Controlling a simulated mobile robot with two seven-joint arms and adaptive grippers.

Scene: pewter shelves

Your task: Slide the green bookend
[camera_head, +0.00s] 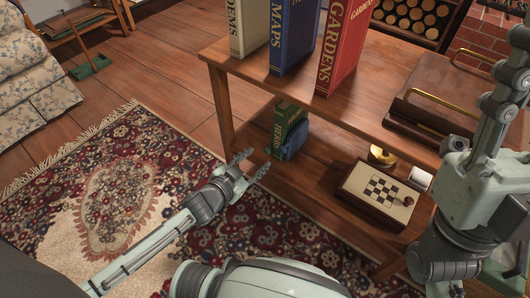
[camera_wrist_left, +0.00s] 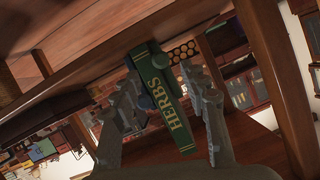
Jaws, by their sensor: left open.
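A green book (camera_head: 289,122) lettered HERBS stands on the lower shelf (camera_head: 325,158) near its left end. A dark blue object (camera_head: 293,141) stands against it. I see no separate piece that is clearly a green bookend. My left gripper (camera_head: 253,163) is open and empty, reaching in from the left at the shelf's front edge, just short of the book. In the left wrist view the green book (camera_wrist_left: 165,100) shows tilted between the spread fingers (camera_wrist_left: 160,76), with the blue object (camera_wrist_left: 145,98) partly hidden behind the left finger. My right gripper is out of view.
The upper board (camera_head: 385,92) overhangs the lower shelf and carries tall books, including MAPS (camera_head: 294,35) and GARDENS (camera_head: 342,45), and a brown tray (camera_head: 432,115). A wooden leg (camera_head: 221,104) stands left of the green book. A checkered box (camera_head: 372,196) and brass dome (camera_head: 381,155) stand farther right.

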